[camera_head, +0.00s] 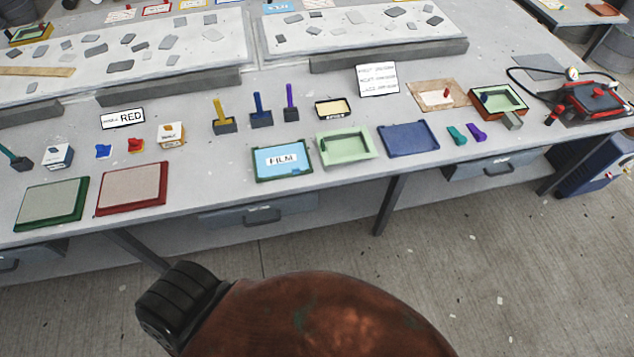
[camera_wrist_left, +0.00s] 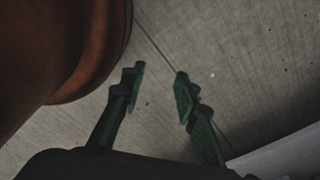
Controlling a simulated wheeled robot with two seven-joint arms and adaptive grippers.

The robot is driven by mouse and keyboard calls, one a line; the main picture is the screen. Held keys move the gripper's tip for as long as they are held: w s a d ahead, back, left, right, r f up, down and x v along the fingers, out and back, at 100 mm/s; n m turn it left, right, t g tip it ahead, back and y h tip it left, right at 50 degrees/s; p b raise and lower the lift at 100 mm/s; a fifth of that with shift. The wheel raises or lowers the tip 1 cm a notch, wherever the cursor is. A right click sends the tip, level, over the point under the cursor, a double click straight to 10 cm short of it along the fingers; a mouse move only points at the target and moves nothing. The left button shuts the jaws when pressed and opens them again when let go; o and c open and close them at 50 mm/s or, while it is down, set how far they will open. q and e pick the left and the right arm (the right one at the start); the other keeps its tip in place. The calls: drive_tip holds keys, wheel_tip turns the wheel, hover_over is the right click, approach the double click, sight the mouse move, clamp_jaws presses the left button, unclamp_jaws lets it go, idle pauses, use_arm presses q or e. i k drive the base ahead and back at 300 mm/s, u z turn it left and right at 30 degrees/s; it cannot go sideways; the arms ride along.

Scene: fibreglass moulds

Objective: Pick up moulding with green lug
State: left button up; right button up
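A pale green tray-shaped moulding (camera_head: 345,148) lies near the table's front edge, right of the FILM tray (camera_head: 282,161). A small dark green spot shows at its left side; I cannot tell if it is a lug. My left gripper (camera_wrist_left: 160,82) shows in the left wrist view, open and empty above the floor. Neither gripper shows in the head view.
A blue tray (camera_head: 409,139), small teal (camera_head: 457,135) and purple (camera_head: 477,132) pieces, and a red device with a hose (camera_head: 590,99) are to the right. A green-edged panel (camera_head: 52,203) and a red-edged panel (camera_head: 132,187) lie at left. Upright-handled tools (camera_head: 222,120) stand behind.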

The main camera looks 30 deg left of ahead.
sight(351, 145)
drive_tip(key=k, duration=0.6)
drive_tip(key=u, duration=1.3)
drive_tip(key=i, duration=1.7)
